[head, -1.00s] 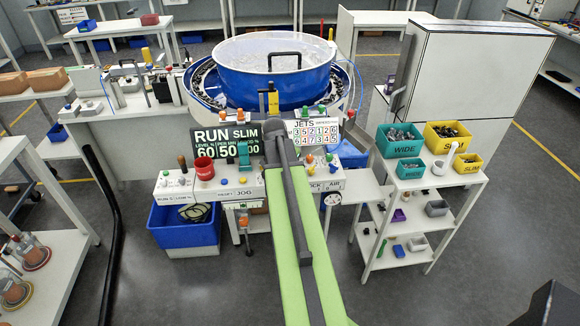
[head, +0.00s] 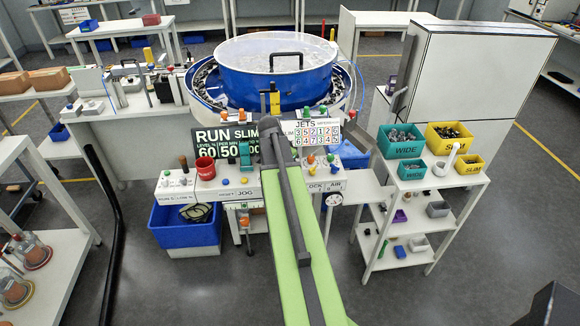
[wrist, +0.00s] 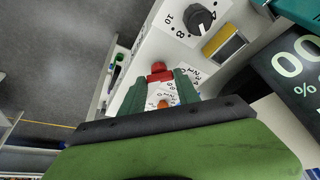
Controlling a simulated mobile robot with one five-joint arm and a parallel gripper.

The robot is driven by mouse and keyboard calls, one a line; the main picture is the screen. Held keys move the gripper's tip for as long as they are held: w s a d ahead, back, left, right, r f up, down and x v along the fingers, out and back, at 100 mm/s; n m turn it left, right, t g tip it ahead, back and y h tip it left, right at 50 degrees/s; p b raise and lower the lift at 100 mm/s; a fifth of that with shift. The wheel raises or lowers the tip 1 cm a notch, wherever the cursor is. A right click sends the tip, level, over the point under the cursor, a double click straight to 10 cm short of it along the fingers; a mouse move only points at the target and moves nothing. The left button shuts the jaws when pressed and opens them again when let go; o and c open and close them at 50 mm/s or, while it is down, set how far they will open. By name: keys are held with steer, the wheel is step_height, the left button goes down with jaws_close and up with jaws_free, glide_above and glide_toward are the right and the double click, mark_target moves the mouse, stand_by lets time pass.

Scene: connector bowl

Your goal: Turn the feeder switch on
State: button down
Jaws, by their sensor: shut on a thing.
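In the wrist view my gripper (wrist: 159,80) has its two green fingers closed in around a small red switch (wrist: 158,70) on a white control panel (wrist: 165,45). The switch shows between and just past the fingertips. Its label is too small and partly covered to read, so I cannot tell its on or off position. An orange part (wrist: 163,104) shows lower between the fingers. In the head view my arm hides the gripper and the switch.
A black dial (wrist: 200,16) and a yellow rectangular button (wrist: 224,44) sit close by on the panel. The RUN display (head: 222,142) stands beside my arm. The blue feeder bowl (head: 270,82) is behind. Teal and yellow bins (head: 400,150) stand at the right.

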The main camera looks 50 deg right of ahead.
steer(key=c, duration=0.9)
jaws_free()
steer(key=shift+s, duration=0.1)
steer(key=p+v, duration=1.6)
steer(key=v, duration=0.1)
steer(key=shift+r, duration=0.25)
